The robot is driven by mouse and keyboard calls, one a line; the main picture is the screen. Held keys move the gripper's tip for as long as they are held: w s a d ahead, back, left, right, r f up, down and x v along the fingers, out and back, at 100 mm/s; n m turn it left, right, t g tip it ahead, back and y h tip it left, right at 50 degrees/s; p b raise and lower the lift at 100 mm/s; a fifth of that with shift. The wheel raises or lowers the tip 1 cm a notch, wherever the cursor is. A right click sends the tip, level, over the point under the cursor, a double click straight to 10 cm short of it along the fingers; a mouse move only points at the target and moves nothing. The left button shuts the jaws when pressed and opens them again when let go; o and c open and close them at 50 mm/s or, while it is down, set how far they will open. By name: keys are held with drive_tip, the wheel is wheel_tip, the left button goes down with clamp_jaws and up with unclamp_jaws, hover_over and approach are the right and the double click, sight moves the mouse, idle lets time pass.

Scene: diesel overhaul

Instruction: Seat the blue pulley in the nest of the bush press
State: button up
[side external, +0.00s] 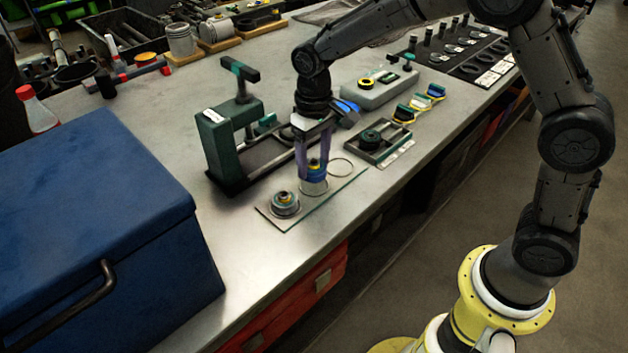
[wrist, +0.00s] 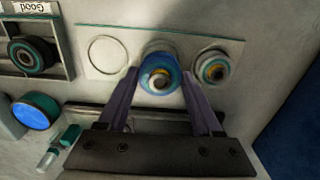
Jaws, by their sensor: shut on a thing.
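The bush press (side external: 227,143) is a dark green frame with a T-handle, just behind and left of my gripper. Its nest is not clearly visible, partly hidden behind my gripper.
A grey-green pulley (side external: 285,204) sits on the plate beside the blue one; the plate's other ring (side external: 341,168) is empty. A tray with a dark green pulley (side external: 371,137) lies to the right. A large blue box (side external: 100,220) fills the left. Bare bench lies in front of the box.

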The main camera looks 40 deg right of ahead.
drive_tip(key=shift+r, duration=0.6)
drive_tip(key=shift+s, duration=0.2)
drive_tip(key=shift+n, duration=0.4)
drive_tip(key=w+r, duration=0.2)
drive_tip(key=r, duration=0.1)
drive_tip(key=shift+w+r, duration=0.15)
drive_tip(key=shift+w, duration=0.15)
drive_tip(key=w+d+r, duration=0.2)
drive_tip(key=w+d, duration=0.1)
drive_tip(key=w, duration=0.2)
drive_tip(key=w+d+r, duration=0.2)
drive_tip(key=w+r, duration=0.1)
drive_tip(key=w, duration=0.3)
drive_tip(key=shift+m, duration=0.4)
drive_tip(key=shift+w+d+f, duration=0.4)
drive_tip(key=shift+d+f, duration=0.15)
drive_tip(key=shift+f, duration=0.95)
drive_tip(key=shift+w+d+f, duration=0.4)
drive_tip(key=shift+d+f, duration=0.15)
drive_tip(key=shift+f, duration=1)
drive_tip(key=shift+w+d+f, duration=0.4)
drive_tip(key=shift+d+f, duration=0.15)
drive_tip(key=shift+f, duration=0.95)
